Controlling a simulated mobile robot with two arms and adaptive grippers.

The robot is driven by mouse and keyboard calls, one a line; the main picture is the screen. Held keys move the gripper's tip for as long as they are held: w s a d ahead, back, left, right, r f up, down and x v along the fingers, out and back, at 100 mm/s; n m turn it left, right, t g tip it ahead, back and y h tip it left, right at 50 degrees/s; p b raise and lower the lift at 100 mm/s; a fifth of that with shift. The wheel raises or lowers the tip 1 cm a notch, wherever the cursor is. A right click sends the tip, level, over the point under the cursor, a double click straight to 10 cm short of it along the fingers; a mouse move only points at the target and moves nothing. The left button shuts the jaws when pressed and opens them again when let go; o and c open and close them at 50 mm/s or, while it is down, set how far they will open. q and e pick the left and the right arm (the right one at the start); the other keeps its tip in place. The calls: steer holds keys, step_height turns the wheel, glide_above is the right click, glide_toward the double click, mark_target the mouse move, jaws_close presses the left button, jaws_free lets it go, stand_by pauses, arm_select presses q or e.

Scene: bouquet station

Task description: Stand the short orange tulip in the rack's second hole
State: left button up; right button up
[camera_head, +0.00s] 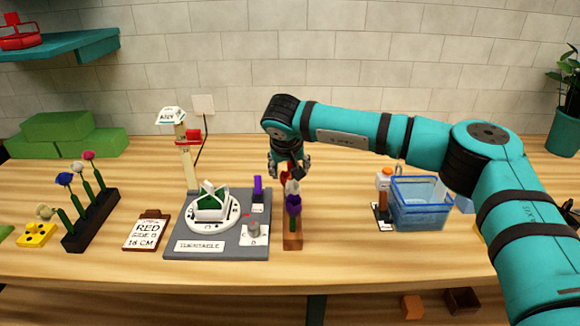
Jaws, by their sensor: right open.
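A reddish-orange flower head (286,171), which may be the orange tulip, shows just under my right gripper (290,172). My right gripper is open and points down over the far end of a narrow brown wooden rack (293,242). Its fingers partly hide the orange head, and I cannot tell whether they touch it. A white flower head (293,187) and a purple one (293,203) line up in front of it. These heads hide the stems and the rack's holes. My left gripper is not in view.
A dark rack (92,220) with several flowers stands at left. A clipboard (147,230) reads "RED", "18 CM". A grey board (175,240) carries a white turntable, left of the brown rack. A blue basket (422,210) stands at right.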

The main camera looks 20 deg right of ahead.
steer(key=shift+p+v, duration=1.4)
steer(key=shift+v, duration=1.85)
steer(key=o, duration=0.6)
steer(key=shift+c, duration=0.2)
steer(key=shift+s+f, duration=0.1)
